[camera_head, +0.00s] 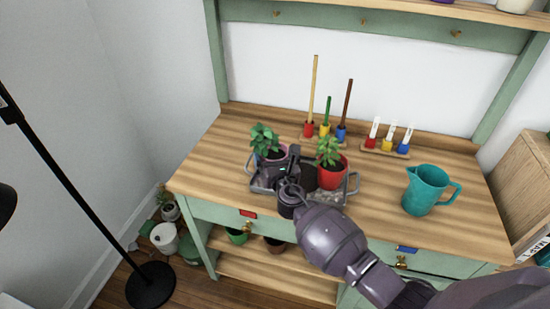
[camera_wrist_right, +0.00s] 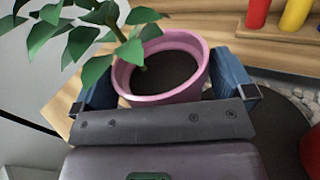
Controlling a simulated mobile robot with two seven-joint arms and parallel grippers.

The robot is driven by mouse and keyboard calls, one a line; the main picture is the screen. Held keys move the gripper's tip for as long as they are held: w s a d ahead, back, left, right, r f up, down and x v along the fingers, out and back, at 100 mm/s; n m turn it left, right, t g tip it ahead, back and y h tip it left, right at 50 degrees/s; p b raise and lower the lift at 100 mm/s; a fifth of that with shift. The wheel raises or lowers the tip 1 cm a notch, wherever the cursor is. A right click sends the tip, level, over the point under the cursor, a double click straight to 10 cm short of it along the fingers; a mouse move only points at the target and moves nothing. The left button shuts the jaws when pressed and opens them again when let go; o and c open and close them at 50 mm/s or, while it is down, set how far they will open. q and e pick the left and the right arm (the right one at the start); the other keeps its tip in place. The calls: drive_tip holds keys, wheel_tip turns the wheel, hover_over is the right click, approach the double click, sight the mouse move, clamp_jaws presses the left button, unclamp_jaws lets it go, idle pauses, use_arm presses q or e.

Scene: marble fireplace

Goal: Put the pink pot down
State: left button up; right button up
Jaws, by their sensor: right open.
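The pink pot (camera_wrist_right: 165,97), with a leafy green plant, stands between the two blue-padded fingers of my right gripper (camera_wrist_right: 166,82) in the wrist view. The jaws are open around it; whether a pad touches the pot is hard to tell. In the head view the pink pot (camera_head: 277,155) is at the left end of a grey tray (camera_head: 333,198) on the bench, partly hidden by my right gripper (camera_head: 279,168). A red pot (camera_head: 333,175) with a plant stands in the tray's right part. My left gripper is out of view.
The wooden bench (camera_head: 440,238) carries a teal pitcher (camera_head: 424,192) to the right. Racks with coloured tools (camera_head: 326,130) and white labels (camera_head: 386,143) stand behind the tray. A black lamp pole (camera_head: 60,175) is at left.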

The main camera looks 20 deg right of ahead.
drive_tip(key=s, duration=0.4)
drive_tip(key=s+p, duration=0.1)
drive_tip(key=s, duration=0.3)
drive_tip(key=s+a, duration=0.1)
drive_tip(key=s, duration=0.3)
drive_tip(key=shift+r, duration=0.1)
drive_tip(key=s+d+f+m+g+h, duration=0.2)
drive_tip(key=s+d+m+g, duration=0.3)
drive_tip(key=s+m, duration=0.45)
drive_tip(key=s+d+f+m+g+h, duration=0.1)
drive_tip(key=s+d+m+g+h, duration=0.4)
drive_tip(key=m, duration=0.8)
drive_tip(key=s+a+r+m+g+y, duration=0.1)
drive_tip(key=s+m+g+y, duration=0.5)
drive_tip(key=s+m, duration=0.9)
drive_tip(key=w+f+n+t+y, duration=0.2)
drive_tip(key=w+f+n+t, duration=0.1)
drive_tip(key=f+t, duration=0.6)
drive_tip(key=shift+w+a+n, duration=0.2)
drive_tip(key=shift+a+n, duration=0.1)
drive_tip(key=shift+n, duration=0.45)
